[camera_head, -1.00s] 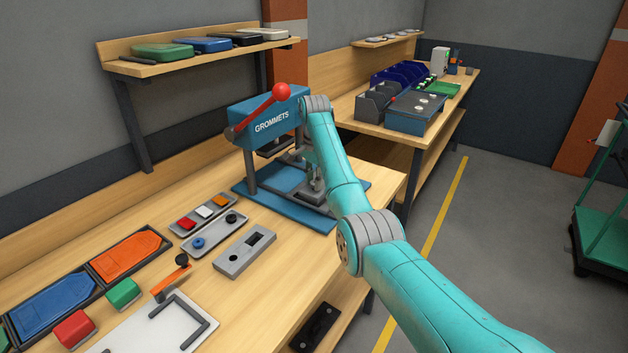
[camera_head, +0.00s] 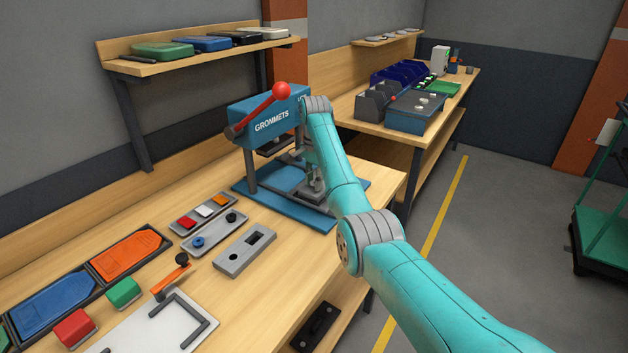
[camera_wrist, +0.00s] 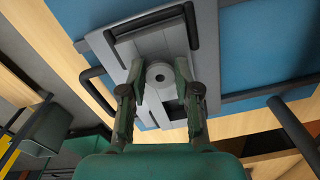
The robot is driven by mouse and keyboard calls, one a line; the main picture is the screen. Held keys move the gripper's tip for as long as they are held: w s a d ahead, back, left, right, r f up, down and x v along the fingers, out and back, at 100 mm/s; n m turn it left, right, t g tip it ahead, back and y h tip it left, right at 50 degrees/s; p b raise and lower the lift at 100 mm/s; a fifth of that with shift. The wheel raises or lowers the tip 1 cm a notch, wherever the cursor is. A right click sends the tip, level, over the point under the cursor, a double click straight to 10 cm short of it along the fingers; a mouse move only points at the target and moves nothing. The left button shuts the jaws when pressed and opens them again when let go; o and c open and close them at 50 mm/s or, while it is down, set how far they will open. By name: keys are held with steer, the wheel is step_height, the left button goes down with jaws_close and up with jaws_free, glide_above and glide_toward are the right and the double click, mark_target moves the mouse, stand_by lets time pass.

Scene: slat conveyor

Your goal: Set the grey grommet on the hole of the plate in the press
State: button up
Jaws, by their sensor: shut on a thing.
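The blue press marked GROMMETS (camera_head: 270,125) stands on the bench, its red-knobbed lever raised. My gripper (camera_wrist: 160,68) is low inside it, largely hidden by my arm in the head view. In the wrist view its fingers are shut on the grey grommet (camera_wrist: 159,76), a round ring with a dark centre. The grommet is over the grey plate (camera_wrist: 150,47), which has a dark rectangular opening nearer my wrist. I cannot tell whether the grommet touches the plate. The plate's round hole is not visible, apparently covered by the grommet.
Black guide bars (camera_wrist: 193,27) edge the plate. A tray (camera_head: 213,236) with a blue and a black grommet, a grey slotted block (camera_head: 245,251) and a colour-block tray (camera_head: 202,215) lie left of the press. The press posts stand close to my gripper.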

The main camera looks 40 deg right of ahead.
steer(key=o, duration=0.8)
steer(key=shift+o, duration=0.2)
